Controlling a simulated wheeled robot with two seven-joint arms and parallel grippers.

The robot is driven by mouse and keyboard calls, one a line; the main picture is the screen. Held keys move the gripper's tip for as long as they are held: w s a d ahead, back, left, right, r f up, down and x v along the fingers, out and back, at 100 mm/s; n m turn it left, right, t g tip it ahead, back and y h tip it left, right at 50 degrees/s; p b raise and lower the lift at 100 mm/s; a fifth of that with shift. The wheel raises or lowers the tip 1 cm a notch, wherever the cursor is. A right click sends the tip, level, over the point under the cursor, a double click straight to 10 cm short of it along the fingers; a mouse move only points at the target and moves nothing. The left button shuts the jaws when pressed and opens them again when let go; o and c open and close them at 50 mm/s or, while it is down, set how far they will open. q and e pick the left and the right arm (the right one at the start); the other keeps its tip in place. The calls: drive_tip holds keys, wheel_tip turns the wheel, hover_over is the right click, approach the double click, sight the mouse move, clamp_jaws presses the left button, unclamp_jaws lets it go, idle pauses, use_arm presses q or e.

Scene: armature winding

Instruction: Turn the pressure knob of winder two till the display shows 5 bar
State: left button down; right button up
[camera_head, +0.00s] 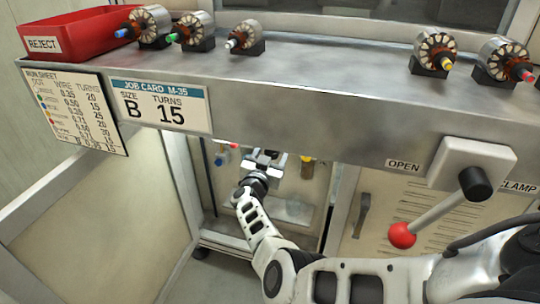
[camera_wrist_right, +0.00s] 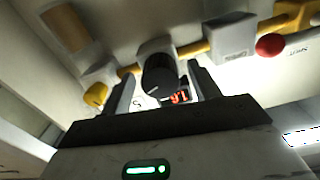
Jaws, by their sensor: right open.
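My right gripper (camera_head: 264,160) reaches into the open space under the bench, its arm coming in from the right. In the right wrist view the gripper (camera_wrist_right: 162,74) is open, with one finger on each side of a black round knob (camera_wrist_right: 157,72) with a white mark. I cannot tell whether the fingers touch the knob. A small display with red digits (camera_wrist_right: 180,96) shows just beyond the knob, partly hidden by the gripper; its digits appear tilted and I cannot read them surely. In the head view the gripper hides the knob and display. My left gripper is not in view.
Yellow piping, a yellow knob (camera_wrist_right: 96,95) and a red knob (camera_wrist_right: 270,45) lie around the black knob. The bench edge (camera_head: 300,105) overhangs my arm. A clamp lever with a red ball (camera_head: 402,235) stands near my arm. An open door panel (camera_head: 110,215) is at left.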

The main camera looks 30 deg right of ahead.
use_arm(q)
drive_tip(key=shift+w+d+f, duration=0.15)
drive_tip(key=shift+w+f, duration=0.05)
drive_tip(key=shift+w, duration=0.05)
use_arm(e)
drive_tip(key=shift+w+d, duration=0.15)
drive_tip(key=shift+d, duration=0.05)
drive_tip(key=c, duration=1)
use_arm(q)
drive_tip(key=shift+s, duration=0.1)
use_arm(e)
drive_tip(key=shift+o, duration=0.2)
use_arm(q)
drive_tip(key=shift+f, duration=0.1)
use_arm(e)
drive_tip(key=shift+m, duration=0.3)
